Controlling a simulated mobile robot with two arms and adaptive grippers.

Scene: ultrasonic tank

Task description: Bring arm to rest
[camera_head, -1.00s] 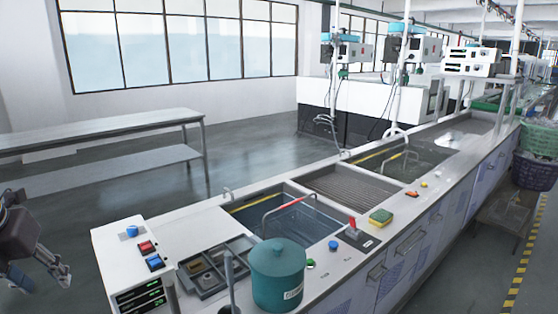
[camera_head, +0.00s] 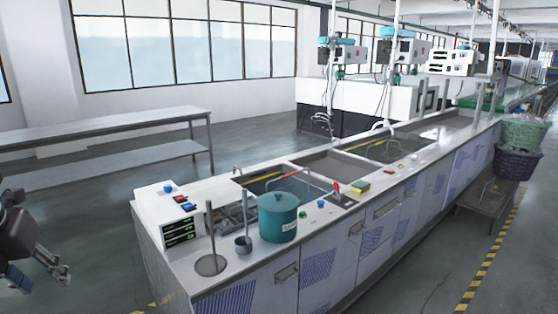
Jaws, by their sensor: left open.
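My left gripper (camera_head: 52,268) shows at the lower left edge of the head view, with its dark arm link coming in from the left. Its fingers are apart and nothing is between them. It hangs over the open floor, left of the long tank bench (camera_head: 185,258) and apart from it. My right gripper is not in view.
The bench carries a teal lidded pot (camera_head: 277,218), a small grey cup (camera_head: 243,245), a control box (camera_head: 180,233) and sunken tanks (camera_head: 285,187). A metal table (camera_head: 110,128) stands at the back left. Baskets (camera_head: 518,163) stand at the right. Floor between table and bench is clear.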

